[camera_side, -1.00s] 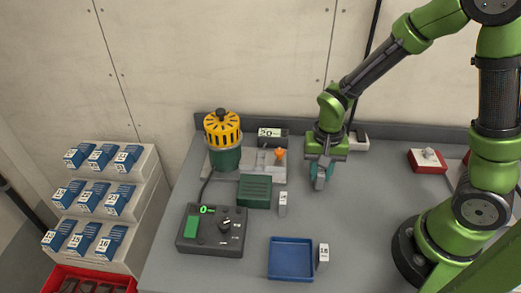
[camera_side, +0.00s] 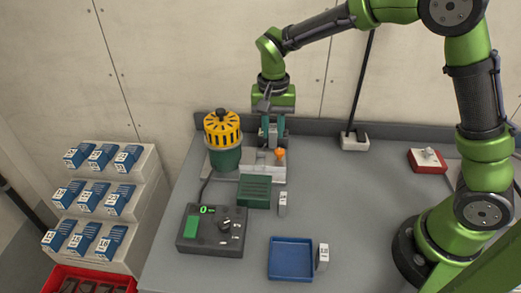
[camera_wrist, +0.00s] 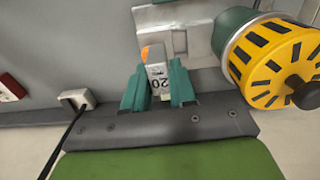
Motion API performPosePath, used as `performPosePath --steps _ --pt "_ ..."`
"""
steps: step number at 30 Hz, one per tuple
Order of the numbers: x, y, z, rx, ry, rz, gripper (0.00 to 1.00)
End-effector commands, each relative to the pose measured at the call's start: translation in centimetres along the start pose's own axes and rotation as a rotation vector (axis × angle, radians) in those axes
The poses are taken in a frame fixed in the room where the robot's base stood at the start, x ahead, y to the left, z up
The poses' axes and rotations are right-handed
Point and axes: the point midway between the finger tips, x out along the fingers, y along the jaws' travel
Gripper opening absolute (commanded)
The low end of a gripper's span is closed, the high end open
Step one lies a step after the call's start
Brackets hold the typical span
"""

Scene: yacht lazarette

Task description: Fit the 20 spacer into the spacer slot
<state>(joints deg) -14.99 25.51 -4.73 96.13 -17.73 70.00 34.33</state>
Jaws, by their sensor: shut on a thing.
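My gripper (camera_side: 272,131) is shut on the 20 spacer, a small pale block whose "20" label faces the wrist camera. In the wrist view, the spacer (camera_wrist: 159,78) sits between the two teal fingers of my gripper (camera_wrist: 158,88). The gripper points down over the back part of the grey metal fixture (camera_side: 270,174). The fixture (camera_wrist: 178,18) also shows just beyond the fingertips in the wrist view. An orange knob (camera_side: 280,154) stands on it. I cannot make out the spacer slot, or whether the spacer touches the fixture.
A green motor with a yellow slotted cap (camera_side: 222,130) stands close left of the gripper. A dark green box (camera_side: 254,191), control box (camera_side: 211,231), blue tray (camera_side: 291,258) and upright pale blocks (camera_side: 283,204) are in front. A labelled rack (camera_side: 145,190) stands left.

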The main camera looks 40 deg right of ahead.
Motion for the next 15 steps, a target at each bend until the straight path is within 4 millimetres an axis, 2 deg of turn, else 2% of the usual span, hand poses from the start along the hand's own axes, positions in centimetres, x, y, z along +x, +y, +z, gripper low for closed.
performPosePath --steps 1,3,8,15 --pt "-0.2 -1.1 -0.4 0.001 0.003 -0.004 0.0" --pt "-0.7 -2.1 -0.9 0.006 0.006 -0.012 0.0" --pt "-1.2 -3.1 -1.4 0.019 0.008 -0.026 0.0" --pt "3.0 -3.1 -1.2 0.022 -0.001 -0.02 0.0"
